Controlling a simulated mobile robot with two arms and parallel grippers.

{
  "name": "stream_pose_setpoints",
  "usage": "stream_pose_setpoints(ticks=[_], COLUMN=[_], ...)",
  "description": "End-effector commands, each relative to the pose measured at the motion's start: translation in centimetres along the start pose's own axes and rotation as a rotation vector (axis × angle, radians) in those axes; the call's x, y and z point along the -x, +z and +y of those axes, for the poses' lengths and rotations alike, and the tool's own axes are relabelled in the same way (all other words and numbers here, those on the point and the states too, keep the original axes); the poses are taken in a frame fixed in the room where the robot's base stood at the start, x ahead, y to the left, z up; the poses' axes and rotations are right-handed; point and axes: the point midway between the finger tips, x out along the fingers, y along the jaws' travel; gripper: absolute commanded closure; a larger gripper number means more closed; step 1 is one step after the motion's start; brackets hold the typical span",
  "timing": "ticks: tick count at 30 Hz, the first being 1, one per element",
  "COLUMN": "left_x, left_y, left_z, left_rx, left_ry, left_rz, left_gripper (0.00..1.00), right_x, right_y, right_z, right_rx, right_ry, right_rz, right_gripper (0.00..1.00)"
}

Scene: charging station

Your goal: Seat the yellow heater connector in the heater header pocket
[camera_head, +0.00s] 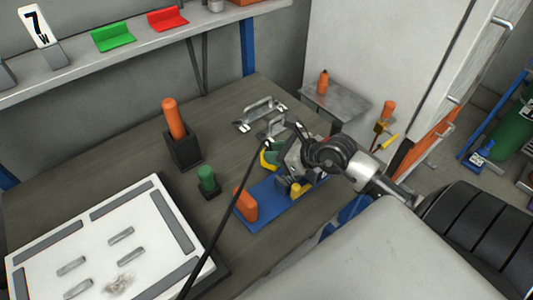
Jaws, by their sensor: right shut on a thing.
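My right gripper (281,157) reaches in from the right, over the far part of a blue board (277,207) on the table. It is shut, and a yellow piece (267,157) at its fingers appears to be the heater connector, partly hidden by the gripper. A black cable (222,212) runs up to it from the bottom edge. Another yellow piece (297,190) stands on the blue board below the gripper. I cannot tell which part is the heater header pocket; the gripper covers much of that area. My left gripper is out of view.
An orange block (246,204) stands at the board's left end. A green peg (206,178) and an orange-handled tool in a black holder (184,149) stand to the left. Metal handles (262,112) lie behind. A white panel (103,238) fills the near left of the table.

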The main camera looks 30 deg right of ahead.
Motion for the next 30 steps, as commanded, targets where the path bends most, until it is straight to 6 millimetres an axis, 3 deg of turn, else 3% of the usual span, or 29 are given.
stream_pose_setpoints(ticks=[3, 7, 11, 19, 30], left_x=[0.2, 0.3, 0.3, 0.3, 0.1], left_y=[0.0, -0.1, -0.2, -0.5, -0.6], left_z=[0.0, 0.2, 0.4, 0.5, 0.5], left_rx=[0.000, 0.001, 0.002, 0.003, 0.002], left_ry=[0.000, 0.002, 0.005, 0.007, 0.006], left_rz=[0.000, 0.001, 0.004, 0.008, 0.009], left_gripper=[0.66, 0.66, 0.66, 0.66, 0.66], right_x=[-2.6, -4.4, -5.1, -6.8, -7.0], right_y=[0.1, -0.2, -0.6, -3.7, -4.1], right_z=[-0.8, -1.3, -1.5, -1.4, -1.4], right_rx=[-0.001, -0.001, -0.001, -0.001, 0.001], right_ry=[-0.001, 0.000, 0.000, 0.000, 0.000], right_rz=[-0.003, -0.002, 0.000, 0.001, -0.001], right_gripper=[0.98, 0.98, 0.98, 0.98, 0.98])
